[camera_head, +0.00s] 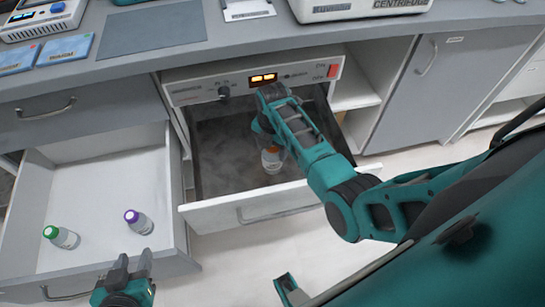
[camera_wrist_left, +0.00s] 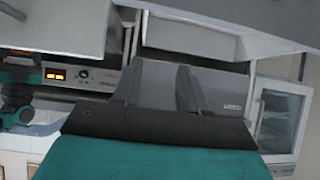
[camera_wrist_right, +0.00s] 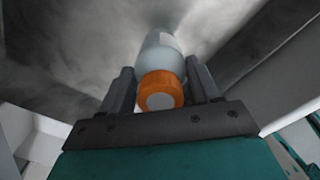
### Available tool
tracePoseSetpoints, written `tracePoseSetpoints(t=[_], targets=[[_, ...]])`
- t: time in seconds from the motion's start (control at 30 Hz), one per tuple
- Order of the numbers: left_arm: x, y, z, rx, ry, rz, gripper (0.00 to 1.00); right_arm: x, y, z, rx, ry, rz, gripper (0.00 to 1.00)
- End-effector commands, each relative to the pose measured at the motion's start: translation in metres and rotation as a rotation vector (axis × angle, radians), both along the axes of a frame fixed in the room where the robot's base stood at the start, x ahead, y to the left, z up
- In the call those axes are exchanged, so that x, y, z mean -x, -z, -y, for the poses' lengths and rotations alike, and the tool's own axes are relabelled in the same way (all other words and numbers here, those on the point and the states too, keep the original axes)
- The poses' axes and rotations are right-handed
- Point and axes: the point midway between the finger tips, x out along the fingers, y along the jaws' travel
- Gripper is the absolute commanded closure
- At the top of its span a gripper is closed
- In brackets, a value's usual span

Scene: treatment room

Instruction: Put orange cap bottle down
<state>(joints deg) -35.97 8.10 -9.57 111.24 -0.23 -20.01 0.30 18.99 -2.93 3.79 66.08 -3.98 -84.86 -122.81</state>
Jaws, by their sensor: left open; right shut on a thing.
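The orange cap bottle (camera_head: 271,160) is inside the open drawer of the warming unit (camera_head: 238,207), near its middle. In the right wrist view the bottle (camera_wrist_right: 161,72) has its orange cap towards me, between the two fingers. My right gripper (camera_wrist_right: 160,85) is shut on it; in the head view the arm partly hides the bottle. Whether the bottle touches the drawer floor I cannot tell. My left gripper (camera_head: 130,266) is open and empty, in front of the white drawer; its fingers (camera_wrist_left: 183,88) also show in the left wrist view.
A white open drawer (camera_head: 95,185) on the left holds a green cap bottle (camera_head: 61,237) and a purple cap bottle (camera_head: 138,221). The counter (camera_head: 110,67) above carries a centrifuge (camera_head: 355,8) and flat packets (camera_head: 62,50). Vapour hangs in the warming unit's drawer.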

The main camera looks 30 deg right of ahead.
Motion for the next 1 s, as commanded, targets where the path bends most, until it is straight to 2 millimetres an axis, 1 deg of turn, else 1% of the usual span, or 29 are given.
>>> tracePoseSetpoints(t=[0.13,0.23,0.3,0.4,0.57,0.7,0.73,1.0], targets=[[-0.002,0.007,0.004,0.007,0.006,0.006,0.57,0.000,0.025,0.000,-0.002,0.001,-0.001,0.78],[-0.005,0.007,0.007,0.013,0.011,0.009,0.57,-0.001,0.037,0.000,-0.001,0.001,0.001,0.78],[-0.009,0.002,0.008,0.015,0.013,0.016,0.57,-0.001,0.041,0.000,-0.001,0.000,0.001,0.78],[-0.012,-0.002,0.009,0.016,0.014,0.024,0.57,-0.001,0.040,0.000,0.000,0.000,0.002,0.78],[-0.011,-0.002,0.008,0.016,0.014,0.024,0.57,-0.001,0.040,0.000,0.000,0.000,0.001,0.78],[-0.011,0.001,0.008,0.017,0.013,0.022,0.57,-0.001,0.044,0.000,0.000,0.000,0.001,0.78],[-0.011,0.001,0.008,0.016,0.013,0.021,0.57,0.000,0.045,0.000,0.000,0.000,0.001,0.37],[-0.009,0.002,0.008,0.016,0.012,0.017,0.57,0.000,0.044,0.000,0.000,0.000,0.000,0.13]])
